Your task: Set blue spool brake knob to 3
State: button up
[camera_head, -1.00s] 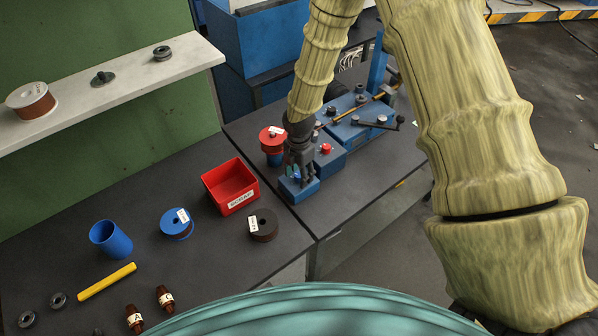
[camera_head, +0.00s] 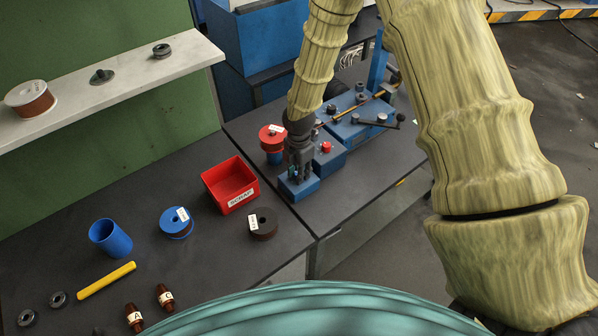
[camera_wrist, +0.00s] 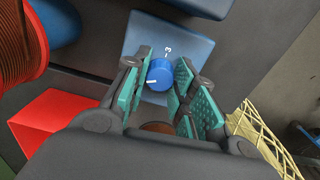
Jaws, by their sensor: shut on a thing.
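The blue knob (camera_wrist: 160,74) sits on a small blue box (camera_wrist: 195,42) in the wrist view. A white "3" with a tick (camera_wrist: 168,52) is printed on the box beyond the knob. The knob's short white line points to the lower left, away from the 3. My gripper (camera_wrist: 161,80) is shut on the knob, with a teal pad on either side of it. In the head view my gripper (camera_head: 298,178) points down at the blue box (camera_head: 300,188) near the bench edge, and it hides the knob there.
A red spool (camera_head: 272,140) stands just behind my gripper. A blue block with a red button (camera_head: 326,147) is close on the right, with a blue machine (camera_head: 362,120) beyond. A red scrap bin (camera_head: 230,185) stands at the left, beside a dark spool (camera_head: 263,226).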

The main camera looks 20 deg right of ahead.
jog(key=m+b, duration=0.1)
jog(key=m, duration=0.5)
jog(key=shift+f+b, duration=0.1)
jog(key=shift+b, duration=0.3)
jog(key=m+b, duration=0.1)
jog(key=m, duration=0.4)
jog(key=m+b, duration=0.1)
jog(key=m, duration=0.5)
jog(key=shift+m, duration=0.3)
jog(key=m, duration=0.5)
jog(key=shift+b, duration=0.3)
jog(key=shift+m, duration=0.4)
jog(key=o, duration=1.1)
